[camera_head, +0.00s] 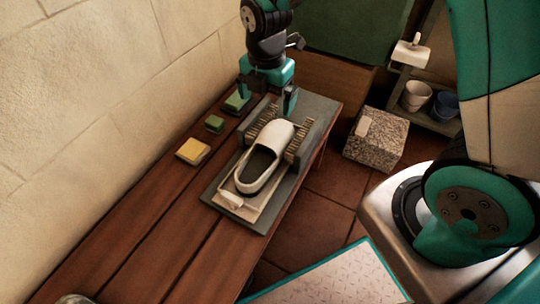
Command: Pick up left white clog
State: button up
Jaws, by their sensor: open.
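A single white clog (272,153) with a dark inside lies on a grey board (226,207) on the wooden bench. Its opening faces the near end of the board and its toe points to the far end. My gripper (266,108) points down just beyond the toe, at the board's far half. Its two teal fingers are spread apart with nothing seen between them. Whether the fingertips touch the board or brushes is hard to tell. No second clog is in view.
Brush strips (300,142) flank the clog. A yellow sponge (193,151) and green blocks (214,124) lie left, near the wall. A speckled stone block (376,139) and a shelf with pots (416,95) stand right. The near bench (130,245) is mostly clear.

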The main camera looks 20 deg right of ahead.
aim_at(267, 142)
notch_tip(267, 142, down, 12)
jog(key=b, duration=0.4)
notch_tip(267, 142, down, 5)
jog(key=b, duration=0.3)
jog(key=shift+a+f, duration=0.1)
jog(key=shift+f, duration=0.1)
jog(key=shift+r, duration=0.1)
jog(key=c, duration=0.8)
jog(key=shift+r, duration=0.15)
